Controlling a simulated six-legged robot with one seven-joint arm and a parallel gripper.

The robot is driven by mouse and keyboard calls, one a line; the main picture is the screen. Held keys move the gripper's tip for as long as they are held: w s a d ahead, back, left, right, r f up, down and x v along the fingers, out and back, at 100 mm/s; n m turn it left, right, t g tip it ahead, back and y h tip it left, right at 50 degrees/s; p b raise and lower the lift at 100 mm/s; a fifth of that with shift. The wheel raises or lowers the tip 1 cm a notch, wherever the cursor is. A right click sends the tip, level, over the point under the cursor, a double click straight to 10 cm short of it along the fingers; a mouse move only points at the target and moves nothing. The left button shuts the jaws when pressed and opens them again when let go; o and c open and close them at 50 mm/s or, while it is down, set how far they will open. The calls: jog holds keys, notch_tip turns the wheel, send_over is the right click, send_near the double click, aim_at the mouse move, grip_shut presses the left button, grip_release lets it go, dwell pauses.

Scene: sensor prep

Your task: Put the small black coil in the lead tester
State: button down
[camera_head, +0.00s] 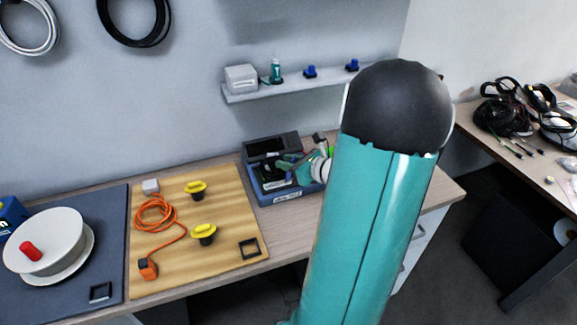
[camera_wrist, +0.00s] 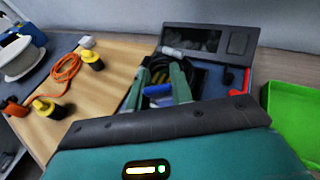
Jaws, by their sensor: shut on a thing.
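The lead tester is a blue box with a raised dark lid (camera_wrist: 205,40); in the head view its blue front (camera_head: 295,194) stands at the back of the bench. My gripper (camera_wrist: 160,72) is over the left part of the tester, its two green fingers pointing into the box. It is shut on the small black coil (camera_wrist: 160,64), a dark looped bundle between the fingertips. In the head view my gripper (camera_head: 288,168) is at the tester, partly hidden by my arm. I cannot tell whether the coil touches the tester's floor.
A green tray (camera_wrist: 293,112) stands right of the tester. A wooden board (camera_head: 222,237) with an orange cord (camera_head: 156,212) and yellow knobs (camera_head: 204,234) lies to the left. A white spool (camera_head: 50,245) stands on a dark mat. A shelf (camera_head: 290,91) hangs behind.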

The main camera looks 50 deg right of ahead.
jog(key=shift+s+f, duration=0.1)
jog(key=shift+f, duration=0.65)
jog(key=c, duration=1.2)
grip_release()
jog(key=shift+f, duration=0.1)
jog(key=shift+c, duration=0.2)
